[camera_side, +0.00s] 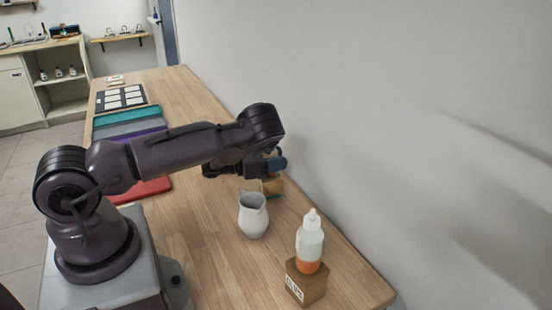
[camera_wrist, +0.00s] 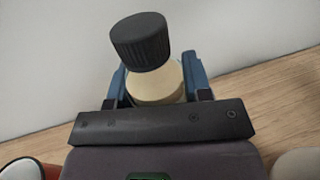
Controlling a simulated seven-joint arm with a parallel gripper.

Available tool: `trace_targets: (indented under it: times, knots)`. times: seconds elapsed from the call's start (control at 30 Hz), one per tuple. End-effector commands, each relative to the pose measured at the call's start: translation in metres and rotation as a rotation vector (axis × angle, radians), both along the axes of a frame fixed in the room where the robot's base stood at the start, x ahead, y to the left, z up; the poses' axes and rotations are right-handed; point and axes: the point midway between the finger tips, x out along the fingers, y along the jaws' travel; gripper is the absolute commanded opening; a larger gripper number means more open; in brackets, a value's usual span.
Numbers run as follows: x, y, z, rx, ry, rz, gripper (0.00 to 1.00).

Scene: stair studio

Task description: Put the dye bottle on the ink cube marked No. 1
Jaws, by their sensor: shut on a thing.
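My gripper (camera_side: 272,164) is shut on a cream bottle (camera_wrist: 156,85) with a ribbed black cap (camera_wrist: 139,38). In the wrist view the bottle stands between the blue fingers, its lower part hidden by my gripper. In the side view a brown block (camera_side: 274,188) shows just below my gripper, partly covered; I cannot tell whether the held bottle touches it. A second bottle (camera_side: 310,242), with a white cap and orange lower part, stands upright on a brown cube (camera_side: 305,283) at the near end of the table. That cube bears a white label, too small to read surely.
A white pitcher (camera_side: 253,216) stands between my gripper and the near cube. Coloured flat pieces, including a teal one (camera_side: 127,115) and a red one (camera_side: 142,190), lie along the table's left side. The wall (camera_side: 400,130) runs close along the right edge.

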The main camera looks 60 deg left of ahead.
Motion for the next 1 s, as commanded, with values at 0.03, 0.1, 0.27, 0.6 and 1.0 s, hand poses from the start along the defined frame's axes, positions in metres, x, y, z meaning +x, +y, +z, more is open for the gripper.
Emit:
trace_targets:
  times: [0.03,0.1,0.27,0.6,1.0]
  knots:
    - [0.0,0.0,0.0,0.001,-0.001,0.0,0.17]
    - [0.0,0.0,-0.002,0.0,0.0,0.0,0.17]
    - [0.0,0.0,-0.002,0.0,0.0,0.0,0.71]
    - [-0.002,0.002,0.0,-0.001,0.0,0.005,0.71]
    - [-0.051,0.014,0.002,-0.004,-0.004,0.01,0.71]
